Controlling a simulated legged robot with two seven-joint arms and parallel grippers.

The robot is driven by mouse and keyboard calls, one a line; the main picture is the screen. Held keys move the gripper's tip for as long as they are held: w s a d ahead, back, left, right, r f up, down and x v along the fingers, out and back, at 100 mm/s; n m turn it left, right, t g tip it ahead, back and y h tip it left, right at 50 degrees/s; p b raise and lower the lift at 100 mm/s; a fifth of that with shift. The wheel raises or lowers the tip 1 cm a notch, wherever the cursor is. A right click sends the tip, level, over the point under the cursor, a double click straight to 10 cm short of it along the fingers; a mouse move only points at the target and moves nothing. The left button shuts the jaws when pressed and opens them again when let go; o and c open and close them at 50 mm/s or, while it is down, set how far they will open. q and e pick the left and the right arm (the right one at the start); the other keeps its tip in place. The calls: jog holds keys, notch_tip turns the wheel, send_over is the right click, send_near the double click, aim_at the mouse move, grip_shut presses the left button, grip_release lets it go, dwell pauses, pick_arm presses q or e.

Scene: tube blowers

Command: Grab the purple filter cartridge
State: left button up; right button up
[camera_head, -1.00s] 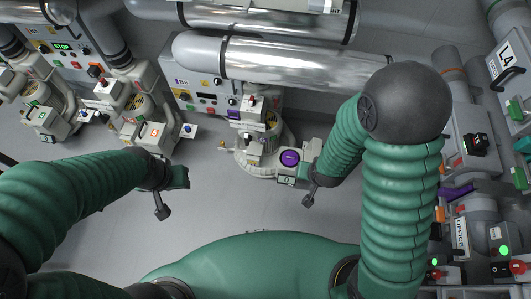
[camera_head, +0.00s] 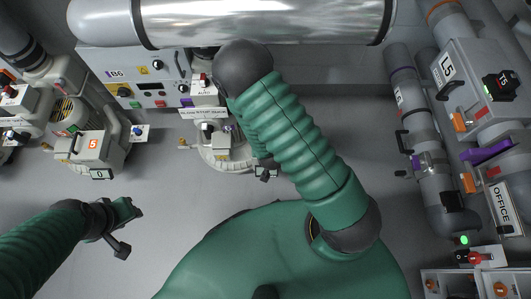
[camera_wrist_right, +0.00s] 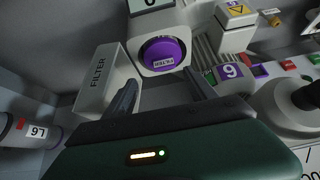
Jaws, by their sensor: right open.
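The purple filter cartridge (camera_wrist_right: 163,52) shows in the right wrist view as a round purple end with a FILTER label. It sits in a pale square housing. My right gripper (camera_wrist_right: 163,93) is open, its two dark fingers pointing toward the housing, with nothing seen between them. The cartridge lies just beyond the fingertips, roughly centred between them. In the head view my right arm hides the cartridge and most of the right gripper. My left gripper (camera_head: 125,212) hangs over bare floor at the left, apart from the machines, with no object seen in it.
A pale blower machine (camera_head: 216,158) stands at the control panel (camera_head: 140,80), partly behind my right arm. A FILTER-labelled pale block (camera_wrist_right: 103,78) is close left of the right fingers. Another blower (camera_head: 95,145) stands left. Pipes (camera_head: 425,150) line the right side. Floor between is clear.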

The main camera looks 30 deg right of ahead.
jog(key=shift+b+x, duration=0.3)
jog(key=shift+x, duration=0.9)
jog(key=w+f+b, duration=0.2)
jog(key=f+b, duration=0.1)
jog(key=shift+w+f, duration=0.15)
jog(key=shift+f, duration=0.1)
jog(key=shift+w+d+f, duration=0.15)
jog(key=shift+d+f, duration=0.05)
jog(key=shift+d+r, duration=0.1)
jog(key=shift+c, duration=0.7)
grip_shut()
